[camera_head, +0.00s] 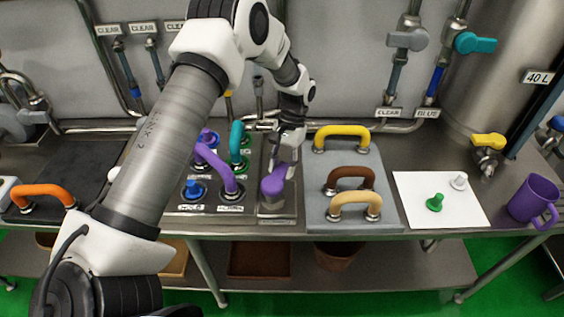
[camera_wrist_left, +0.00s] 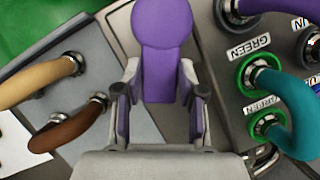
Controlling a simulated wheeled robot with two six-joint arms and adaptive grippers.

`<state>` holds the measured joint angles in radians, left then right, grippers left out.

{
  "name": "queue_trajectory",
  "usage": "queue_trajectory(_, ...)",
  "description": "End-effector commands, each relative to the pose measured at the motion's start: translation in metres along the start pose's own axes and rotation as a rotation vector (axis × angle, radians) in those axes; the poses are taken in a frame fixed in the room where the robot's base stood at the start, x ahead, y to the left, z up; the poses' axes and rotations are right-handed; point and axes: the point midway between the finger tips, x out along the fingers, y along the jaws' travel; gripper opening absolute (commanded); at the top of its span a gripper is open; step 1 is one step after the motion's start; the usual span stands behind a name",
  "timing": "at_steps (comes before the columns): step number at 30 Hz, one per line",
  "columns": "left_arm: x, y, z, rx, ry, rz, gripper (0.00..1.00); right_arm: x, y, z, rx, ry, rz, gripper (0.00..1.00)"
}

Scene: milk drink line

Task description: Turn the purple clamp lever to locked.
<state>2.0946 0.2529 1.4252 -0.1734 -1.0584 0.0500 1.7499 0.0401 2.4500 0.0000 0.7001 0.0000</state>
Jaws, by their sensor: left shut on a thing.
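The purple clamp lever (camera_head: 274,184) stands on a small grey plate (camera_head: 278,210) near the front of the metal counter. My left gripper (camera_head: 285,160) comes down from behind and above it. In the left wrist view, the purple clamp lever (camera_wrist_left: 160,25) has a round head at the top and a flat arm running down between the fingers. My left gripper (camera_wrist_left: 160,95) is shut on that arm, with one finger at each side. Any mark for locked cannot be made out. My right gripper is not in view.
Close to the left are a purple curved hose (camera_head: 215,164) and a teal one (camera_head: 236,145) on labelled ports. To the right, a grey panel (camera_head: 318,205) carries yellow, brown and tan hoses. A white mat (camera_head: 460,210) and a purple mug (camera_head: 533,198) are farther right.

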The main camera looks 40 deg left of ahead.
Motion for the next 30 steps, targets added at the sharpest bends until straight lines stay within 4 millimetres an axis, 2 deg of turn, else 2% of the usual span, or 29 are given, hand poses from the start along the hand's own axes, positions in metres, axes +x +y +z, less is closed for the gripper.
queue_trajectory(15,0.003,0.028,0.006,0.452,0.0,-0.188,0.0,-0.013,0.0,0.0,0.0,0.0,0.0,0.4)
queue_trajectory(30,0.01,0.047,0.021,0.853,0.001,-0.352,0.0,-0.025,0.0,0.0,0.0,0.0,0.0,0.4)
